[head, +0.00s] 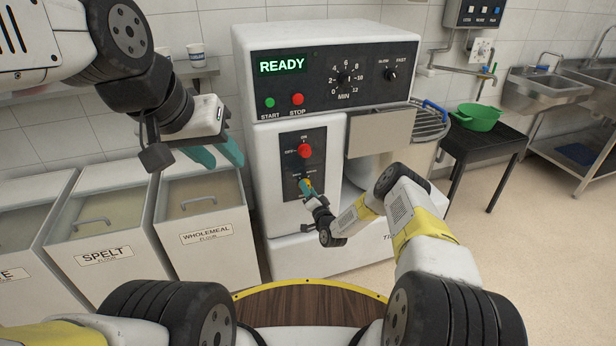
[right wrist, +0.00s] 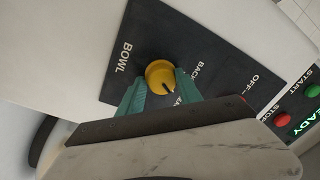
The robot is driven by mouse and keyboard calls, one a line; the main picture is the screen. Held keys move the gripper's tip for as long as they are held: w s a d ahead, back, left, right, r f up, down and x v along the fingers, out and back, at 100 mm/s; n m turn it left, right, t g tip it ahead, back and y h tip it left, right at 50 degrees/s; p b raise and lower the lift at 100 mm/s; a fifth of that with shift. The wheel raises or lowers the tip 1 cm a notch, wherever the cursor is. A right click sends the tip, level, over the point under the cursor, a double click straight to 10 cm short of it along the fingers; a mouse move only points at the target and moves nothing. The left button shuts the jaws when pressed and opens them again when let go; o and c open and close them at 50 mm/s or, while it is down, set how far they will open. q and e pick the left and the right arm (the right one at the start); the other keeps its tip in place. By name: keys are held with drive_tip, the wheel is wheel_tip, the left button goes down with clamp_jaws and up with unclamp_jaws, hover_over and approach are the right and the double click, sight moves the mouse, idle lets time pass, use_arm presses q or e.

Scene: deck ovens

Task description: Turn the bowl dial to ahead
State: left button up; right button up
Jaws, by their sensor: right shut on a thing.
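The bowl dial is a round yellow knob (right wrist: 160,74) on a black panel marked BOWL, in the right wrist view. My right gripper (right wrist: 157,90) is shut on it, with one teal finger on each side. A dark pointer line on the knob points toward the lower right of that view, to the side where the labels are. The word BACK is partly readable there, and another label is mostly hidden by a finger. In the head view my right gripper (head: 306,188) reaches the lower panel and covers most of the dial. My left gripper (head: 226,160) is open and empty, raised at the left.
A red dial (head: 305,151) sits just above the bowl dial. The machine's top panel has a READY display (head: 282,65), a green START button (head: 269,103) and a red STOP button (head: 297,99). Flour bins (head: 205,215) stand at the left. A green bowl (head: 478,116) is on a dark table at the right.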

drive_tip(key=shift+s+a+r, duration=0.1)
drive_tip(key=shift+a+r, duration=0.05)
drive_tip(key=shift+a, duration=0.2)
drive_tip(key=o, duration=1.3)
drive_tip(key=shift+d, duration=0.1)
drive_tip(key=v, duration=0.7)
drive_tip(key=shift+s+d, duration=0.15)
drive_tip(key=shift+s, duration=0.2)
drive_tip(key=shift+s, duration=0.1)
